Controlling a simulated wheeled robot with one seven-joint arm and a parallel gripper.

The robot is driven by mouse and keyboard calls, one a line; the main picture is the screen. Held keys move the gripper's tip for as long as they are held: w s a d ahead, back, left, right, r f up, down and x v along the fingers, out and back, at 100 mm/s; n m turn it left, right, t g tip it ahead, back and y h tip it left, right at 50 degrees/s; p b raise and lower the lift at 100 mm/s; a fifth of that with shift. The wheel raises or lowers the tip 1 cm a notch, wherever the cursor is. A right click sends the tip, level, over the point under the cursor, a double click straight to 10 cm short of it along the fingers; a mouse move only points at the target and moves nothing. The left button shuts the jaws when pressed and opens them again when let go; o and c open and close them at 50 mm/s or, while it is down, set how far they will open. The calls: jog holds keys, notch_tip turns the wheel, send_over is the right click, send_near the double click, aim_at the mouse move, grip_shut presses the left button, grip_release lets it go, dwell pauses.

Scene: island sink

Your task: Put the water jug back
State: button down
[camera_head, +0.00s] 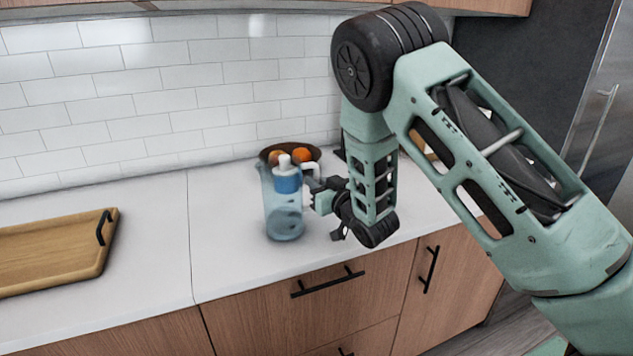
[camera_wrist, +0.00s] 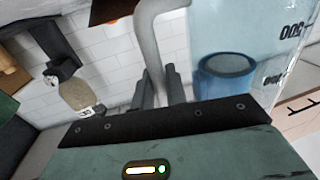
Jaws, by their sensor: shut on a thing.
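The water jug (camera_head: 284,217) is clear blue with a white lid and handle. It is upright over the white counter, in the middle of the head view; I cannot tell whether its base touches the counter. My gripper (camera_head: 312,198) is on its right side, shut on the handle. In the wrist view the white handle (camera_wrist: 148,45) runs down between my gripper's dark fingers (camera_wrist: 155,88). The jug's clear wall with printed marks (camera_wrist: 230,25) fills the upper right there. The handle's lower end is hidden behind the gripper body.
A dark bowl (camera_head: 268,154) with orange fruit (camera_head: 302,155) stands close behind the jug, against the tiled wall. A wooden tray (camera_head: 50,255) with a black handle lies at the left. The counter (camera_head: 160,225) between tray and jug is clear.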

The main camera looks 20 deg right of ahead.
jog(key=shift+f, duration=0.1)
jog(key=c, duration=1.4)
grip_release()
jog(key=b+v, duration=0.4)
jog(key=v, duration=0.8)
jog(key=s+a+f+n+g, duration=0.1)
jog(key=s+a+f+g, duration=0.2)
jog(key=s+a+g, duration=0.85)
jog(key=s+a+r+n+g+h, duration=0.1)
jog(key=s+n+g, duration=0.1)
jog(key=s, duration=0.7)
jog(key=s+a+r+n+g+h, duration=0.1)
jog(key=s+g, duration=0.3)
jog(key=s, duration=0.6)
jog(key=shift+s+r+n+h, duration=0.2)
jog(key=shift+r+n+h, duration=0.3)
jog(key=shift+r+h, duration=0.25)
